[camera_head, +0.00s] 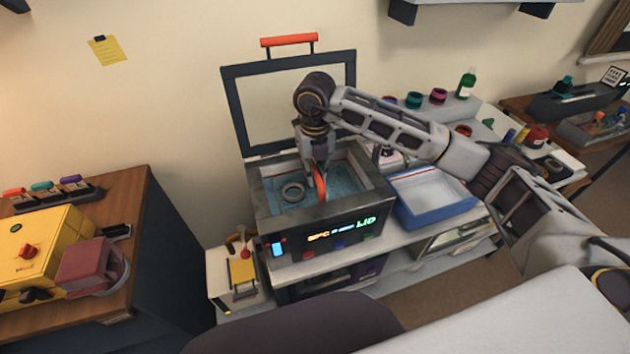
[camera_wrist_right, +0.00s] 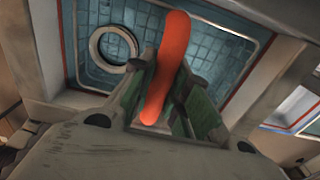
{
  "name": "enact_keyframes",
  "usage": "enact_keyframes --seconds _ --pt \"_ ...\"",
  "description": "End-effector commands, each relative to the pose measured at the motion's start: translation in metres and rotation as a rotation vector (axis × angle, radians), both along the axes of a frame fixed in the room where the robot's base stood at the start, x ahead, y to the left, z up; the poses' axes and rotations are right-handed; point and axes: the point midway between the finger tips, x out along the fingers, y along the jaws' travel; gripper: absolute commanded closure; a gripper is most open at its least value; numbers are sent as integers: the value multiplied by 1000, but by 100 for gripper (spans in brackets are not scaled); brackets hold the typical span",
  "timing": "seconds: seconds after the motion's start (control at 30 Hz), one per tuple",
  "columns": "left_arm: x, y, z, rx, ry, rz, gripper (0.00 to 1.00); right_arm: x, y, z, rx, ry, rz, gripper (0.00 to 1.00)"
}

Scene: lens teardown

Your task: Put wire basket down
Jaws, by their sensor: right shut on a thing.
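My right gripper (camera_head: 318,172) points down into the open tank of the cleaning machine (camera_head: 320,232). It is shut on the upright orange-red handle (camera_head: 321,188) of the wire basket. In the right wrist view the handle (camera_wrist_right: 167,65) stands between the green-padded fingers (camera_wrist_right: 168,88). The basket's mesh is hard to tell from the blue gridded tank inside (camera_wrist_right: 205,50), and I cannot tell whether it touches the bottom. A grey ring (camera_head: 292,192) lies left of the handle; it also shows in the right wrist view (camera_wrist_right: 113,48). My left gripper is out of view.
The machine's framed lid (camera_head: 235,112), with a red handle, stands open behind the tank. A blue-rimmed tray (camera_head: 432,215) is at the right. A yellow device (camera_head: 40,250) stands on the left cabinet. Bottles and small jars (camera_head: 438,97) stand behind my right arm.

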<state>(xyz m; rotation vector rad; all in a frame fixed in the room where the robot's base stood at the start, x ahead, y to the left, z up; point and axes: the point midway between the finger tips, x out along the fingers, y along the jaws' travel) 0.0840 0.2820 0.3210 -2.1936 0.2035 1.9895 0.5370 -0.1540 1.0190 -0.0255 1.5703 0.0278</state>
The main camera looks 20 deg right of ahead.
Motion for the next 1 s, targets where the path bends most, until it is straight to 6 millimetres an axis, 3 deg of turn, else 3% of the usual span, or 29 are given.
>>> enact_keyframes --seconds 0.33,0.73,0.77,0.8,0.9,1.0 --pt "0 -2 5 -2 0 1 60 0 0 -31 -1 1 0 100" --pt "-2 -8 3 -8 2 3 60 0 0 -35 0 0 0 100" --pt "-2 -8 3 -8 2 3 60 0 0 -36 -1 1 0 81" --pt "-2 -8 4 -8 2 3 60 0 0 -36 -1 1 0 75" --pt "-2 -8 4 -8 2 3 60 0 0 -35 -1 1 0 63" --pt "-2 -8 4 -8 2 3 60 0 0 -35 -1 1 0 62"
